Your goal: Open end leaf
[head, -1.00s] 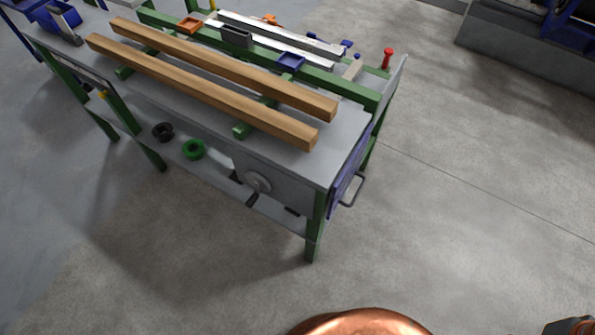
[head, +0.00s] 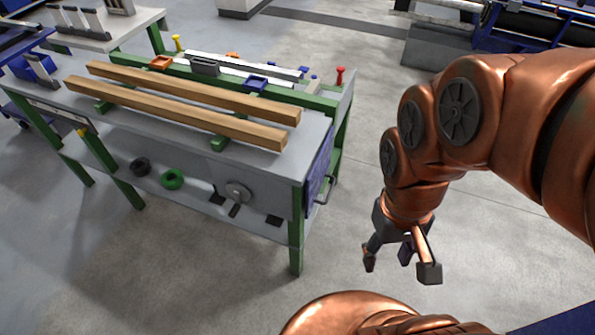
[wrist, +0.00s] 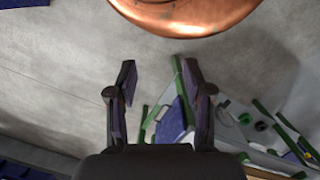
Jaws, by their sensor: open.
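The end leaf is the blue panel (head: 318,165) at the right end of the runout table (head: 265,150). It hangs down flat against that end, and a dark bar handle (head: 325,190) stands out from it. My gripper (head: 402,266) is open and empty, to the right of the leaf in the head view and apart from it. In the wrist view a blue panel (wrist: 172,122), which looks like the leaf, shows between the open fingers of my gripper (wrist: 160,76).
Two wooden beams (head: 200,115) lie along the tabletop, with trays and a red knob (head: 340,75) behind. The floor (head: 375,130) right of the leaf is clear. A blue machine (head: 535,25) stands behind.

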